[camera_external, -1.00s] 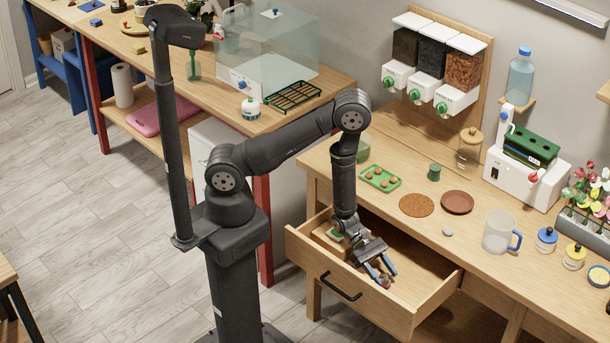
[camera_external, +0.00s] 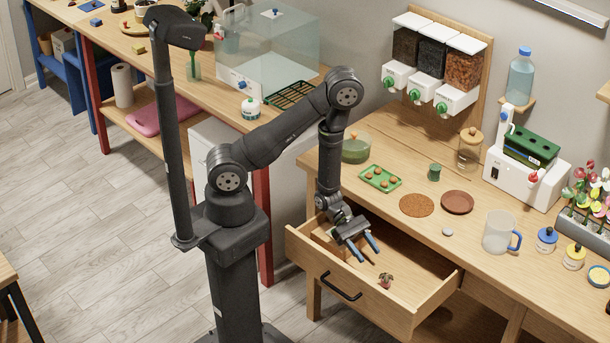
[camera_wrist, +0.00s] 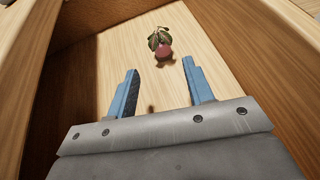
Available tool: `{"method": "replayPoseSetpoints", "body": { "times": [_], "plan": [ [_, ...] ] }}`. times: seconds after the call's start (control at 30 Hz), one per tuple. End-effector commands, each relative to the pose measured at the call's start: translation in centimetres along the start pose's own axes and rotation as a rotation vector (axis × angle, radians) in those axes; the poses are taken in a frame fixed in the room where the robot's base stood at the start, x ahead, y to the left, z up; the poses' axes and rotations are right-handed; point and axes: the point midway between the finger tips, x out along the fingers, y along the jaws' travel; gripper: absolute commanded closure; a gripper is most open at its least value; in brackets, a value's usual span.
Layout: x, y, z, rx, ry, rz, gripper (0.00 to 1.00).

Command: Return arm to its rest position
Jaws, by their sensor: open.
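My gripper (camera_external: 367,254) is open and empty, above the open drawer (camera_external: 425,297) at the front of the workbench. In the wrist view its two blue fingers (camera_wrist: 165,88) stand apart with nothing between them. A small dark red item with green-brown leaves (camera_wrist: 161,42) lies on the drawer floor beyond the fingertips, apart from them. In the external view this small item (camera_external: 386,281) lies to the right of and below my gripper. Part of the drawer's left rear is hidden behind my wrist.
The drawer's walls surround my gripper's area. On the bench stand a green tray with several small balls (camera_external: 380,179), a green bowl (camera_external: 355,150), a brown saucer (camera_external: 457,202) and a mug (camera_external: 499,231). A glass tank (camera_external: 268,50) stands on the left table.

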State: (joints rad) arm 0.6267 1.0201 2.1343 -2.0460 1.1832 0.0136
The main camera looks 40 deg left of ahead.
Motion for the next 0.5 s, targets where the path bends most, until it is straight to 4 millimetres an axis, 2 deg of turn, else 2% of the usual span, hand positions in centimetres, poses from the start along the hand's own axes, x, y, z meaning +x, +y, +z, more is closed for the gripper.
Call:
{"method": "replayPoseSetpoints", "body": {
  "times": [0.2, 0.5],
  "plan": [
    [-2.8, 0.1, 0.0, -0.001, -0.001, 0.004, 0.53],
    [1.8, -0.1, 0.0, 0.003, 0.000, -0.005, 0.53]
  ]
}}
